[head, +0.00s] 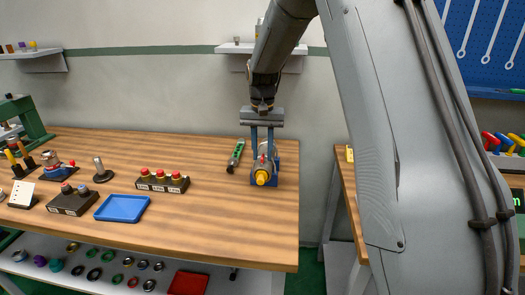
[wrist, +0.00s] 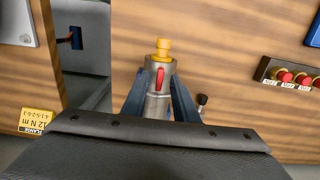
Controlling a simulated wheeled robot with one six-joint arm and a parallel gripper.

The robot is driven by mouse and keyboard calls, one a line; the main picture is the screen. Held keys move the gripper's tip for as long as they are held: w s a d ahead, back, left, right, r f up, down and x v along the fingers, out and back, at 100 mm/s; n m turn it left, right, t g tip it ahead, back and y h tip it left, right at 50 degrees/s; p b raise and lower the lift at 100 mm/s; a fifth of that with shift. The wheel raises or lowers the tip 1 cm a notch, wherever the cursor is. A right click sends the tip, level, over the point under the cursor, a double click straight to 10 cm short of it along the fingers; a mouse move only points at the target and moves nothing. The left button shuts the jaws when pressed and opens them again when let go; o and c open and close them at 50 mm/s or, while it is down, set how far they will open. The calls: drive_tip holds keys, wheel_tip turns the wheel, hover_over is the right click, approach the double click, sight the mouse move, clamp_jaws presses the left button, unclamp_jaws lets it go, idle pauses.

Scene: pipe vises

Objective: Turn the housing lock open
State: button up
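The housing is a grey metal cylinder (wrist: 155,104) with a yellow end cap (wrist: 162,48). A red lock lever (wrist: 160,78) lies on its top, roughly in line with the cylinder. In the head view the yellow cap (head: 262,178) faces the front of the table, and the housing sits in a blue vise (head: 288,165). My gripper (head: 262,145) points down above the housing with its two blue fingers apart. In the wrist view the fingers (wrist: 158,92) flank the cylinder, one on each side. I cannot tell whether they touch it. The gripper's lower end overlaps the vise.
A green and black tool (head: 236,156) lies just left of the vise. A block with red buttons (head: 162,182) and a blue tray (head: 122,208) stand farther left. The table's right edge is close to the vise; a second bench (head: 346,185) stands beyond a gap.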

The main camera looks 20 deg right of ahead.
clamp_jaws()
